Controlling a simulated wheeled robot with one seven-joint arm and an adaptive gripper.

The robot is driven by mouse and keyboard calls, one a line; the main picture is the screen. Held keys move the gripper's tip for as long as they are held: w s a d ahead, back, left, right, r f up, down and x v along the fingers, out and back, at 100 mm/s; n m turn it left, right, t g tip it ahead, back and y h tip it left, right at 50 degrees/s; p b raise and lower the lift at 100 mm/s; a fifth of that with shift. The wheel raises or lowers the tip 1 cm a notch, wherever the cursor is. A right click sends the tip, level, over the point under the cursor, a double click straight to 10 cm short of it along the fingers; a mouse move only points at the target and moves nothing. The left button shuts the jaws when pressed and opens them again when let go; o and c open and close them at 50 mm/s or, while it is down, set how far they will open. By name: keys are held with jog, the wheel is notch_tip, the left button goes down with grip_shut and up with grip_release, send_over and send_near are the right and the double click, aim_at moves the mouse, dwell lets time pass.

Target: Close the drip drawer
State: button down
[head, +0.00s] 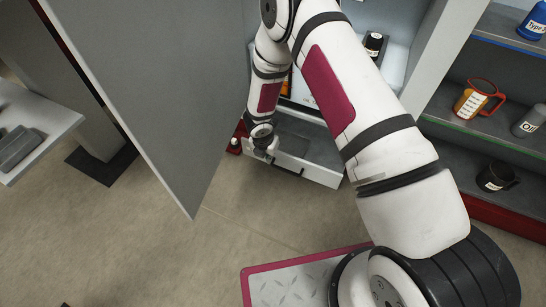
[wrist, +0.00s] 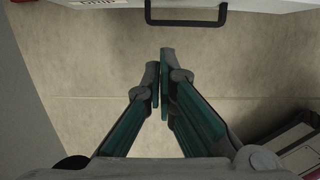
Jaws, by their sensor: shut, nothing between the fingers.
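The drip drawer (head: 318,172) is a pale front with a grey open inside, low in the machine in the head view. It stands pulled out. In the wrist view, the drawer front (wrist: 250,5) runs along the top edge, with a partly cut label reading "DRIP" and a black bar handle (wrist: 186,22). My gripper (head: 270,154) is at the left part of the drawer front in the head view. In the wrist view, my gripper (wrist: 163,85) is shut and empty, its fingertips over the floor and apart from the handle.
A large grey panel (head: 150,80) hangs at the left of my arm. At the right, shelves hold a red-orange jug (head: 474,100), a black mug (head: 495,178) and a blue bottle (head: 533,22). A white table (head: 40,122) is at far left. The floor (head: 190,250) before the drawer is clear.

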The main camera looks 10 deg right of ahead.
jog(key=b, duration=0.4)
send_near(276, 157)
jog(key=s+a+f, duration=0.2)
jog(key=s+f, duration=0.3)
jog(key=shift+w+d+r, duration=0.15)
jog(key=shift+w+d, duration=0.5)
jog(key=shift+w, duration=0.2)
jog(key=shift+w+d+r, duration=0.15)
jog(key=shift+w+d, duration=0.5)
jog(key=shift+w, duration=0.15)
jog(key=shift+w+d, duration=0.1)
